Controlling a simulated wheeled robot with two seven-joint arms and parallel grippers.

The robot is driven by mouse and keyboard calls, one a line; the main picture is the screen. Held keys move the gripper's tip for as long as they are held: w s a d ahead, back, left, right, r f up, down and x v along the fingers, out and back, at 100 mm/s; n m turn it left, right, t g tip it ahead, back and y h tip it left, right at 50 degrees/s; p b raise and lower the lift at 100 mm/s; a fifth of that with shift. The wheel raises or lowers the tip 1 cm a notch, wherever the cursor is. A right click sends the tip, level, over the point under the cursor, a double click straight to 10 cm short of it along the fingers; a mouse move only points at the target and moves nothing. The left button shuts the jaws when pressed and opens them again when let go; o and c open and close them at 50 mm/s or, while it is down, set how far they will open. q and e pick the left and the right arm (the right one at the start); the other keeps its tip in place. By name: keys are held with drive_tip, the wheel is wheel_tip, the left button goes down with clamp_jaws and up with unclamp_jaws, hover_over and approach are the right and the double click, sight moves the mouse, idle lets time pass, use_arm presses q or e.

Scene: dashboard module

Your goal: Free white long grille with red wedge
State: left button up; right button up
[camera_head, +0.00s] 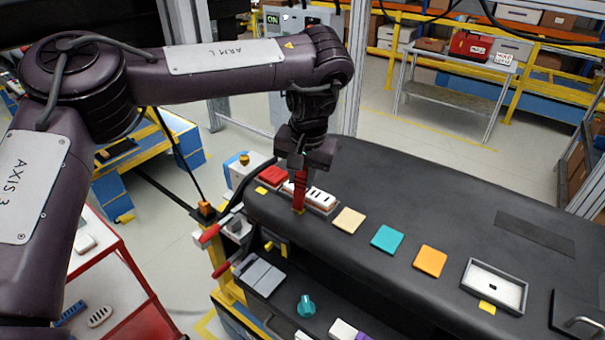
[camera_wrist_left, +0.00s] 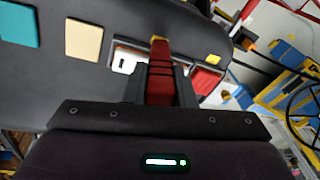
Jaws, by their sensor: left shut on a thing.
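My left gripper (camera_head: 300,168) is shut on the red wedge (camera_head: 299,195), which points down at the dashboard's near edge. The wedge (camera_wrist_left: 160,72) also shows between the fingers in the left wrist view. The white long grille (camera_head: 319,195) sits in its slot in the dark dashboard, with dark slits along it. The wedge's lower end is at or just in front of the grille's near edge; I cannot tell if they touch. In the left wrist view the wedge and fingers hide part of the grille (camera_wrist_left: 124,63). My right gripper is not in view.
A red square tile (camera_head: 272,175) sits left of the grille. Beige (camera_head: 349,220), teal (camera_head: 387,239) and orange (camera_head: 430,261) tiles lie to its right, then a grey-framed white tray (camera_head: 494,271). Red-handled clamps (camera_head: 210,234) stand at the dashboard's left end.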

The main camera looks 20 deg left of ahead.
use_arm(q)
drive_tip(key=shift+w+r, duration=0.15)
drive_tip(key=shift+r, duration=0.75)
drive_tip(key=shift+w+a+v, duration=0.1)
drive_tip(key=shift+v, duration=0.7)
drive_tip(key=shift+w+a+v, duration=0.1)
drive_tip(key=shift+w+v, duration=0.05)
drive_tip(key=shift+v, duration=0.65)
drive_tip(key=shift+w+a+v, duration=0.1)
drive_tip(key=shift+a+v, duration=0.05)
drive_tip(key=shift+v, duration=0.65)
drive_tip(key=shift+s+r, duration=0.1)
